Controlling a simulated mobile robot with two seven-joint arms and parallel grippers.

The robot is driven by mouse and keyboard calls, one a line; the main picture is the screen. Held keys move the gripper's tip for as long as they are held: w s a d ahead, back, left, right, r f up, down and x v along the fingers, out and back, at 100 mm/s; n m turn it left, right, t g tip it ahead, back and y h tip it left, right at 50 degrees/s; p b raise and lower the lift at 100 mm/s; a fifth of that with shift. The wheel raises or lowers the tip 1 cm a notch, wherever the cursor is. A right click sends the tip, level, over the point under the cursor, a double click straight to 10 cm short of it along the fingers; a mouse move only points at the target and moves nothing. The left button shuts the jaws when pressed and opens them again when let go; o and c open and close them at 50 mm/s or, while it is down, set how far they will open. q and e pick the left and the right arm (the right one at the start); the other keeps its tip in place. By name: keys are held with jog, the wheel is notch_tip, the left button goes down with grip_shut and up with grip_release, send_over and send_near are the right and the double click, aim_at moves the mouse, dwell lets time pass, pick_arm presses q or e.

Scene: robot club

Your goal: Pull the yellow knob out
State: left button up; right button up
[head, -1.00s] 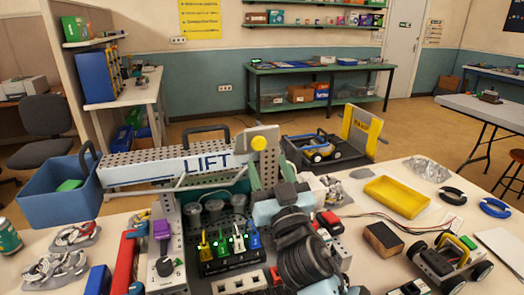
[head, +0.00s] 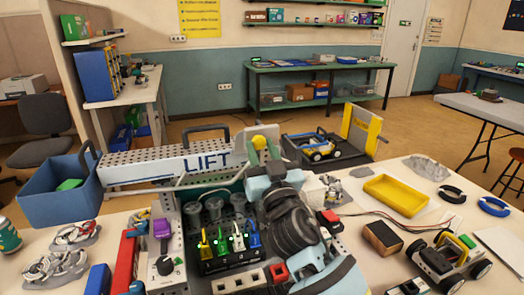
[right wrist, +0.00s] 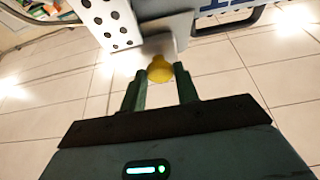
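The yellow knob (head: 259,143) sits at the right end of the white arm marked LIFT (head: 207,162). In the right wrist view the knob (right wrist: 160,70) is between the tips of my right gripper's green fingers (right wrist: 161,74). It fills the narrow gap, and both fingers look to be against its sides. In the head view my right gripper (head: 262,152) reaches up to the knob from below. The knob still sits at the arm's end; its stem is hidden. My left gripper does not show.
Below are a switch panel (head: 228,264) with coloured levers and a purple knob (head: 161,229). A yellow tray (head: 396,196) and a small wheeled robot (head: 447,262) stand at the right.

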grip_shut()
jog(key=shift+s+d+p, duration=0.2)
jog(key=shift+s+p, duration=0.2)
jog(key=shift+s, duration=0.35)
jog(key=shift+s+d, duration=0.15)
jog(key=shift+s, duration=0.25)
jog(key=shift+f, duration=0.15)
jog(key=shift+o, duration=1.6)
grip_release()
jog(key=o, duration=0.4)
jog(key=shift+s, duration=0.15)
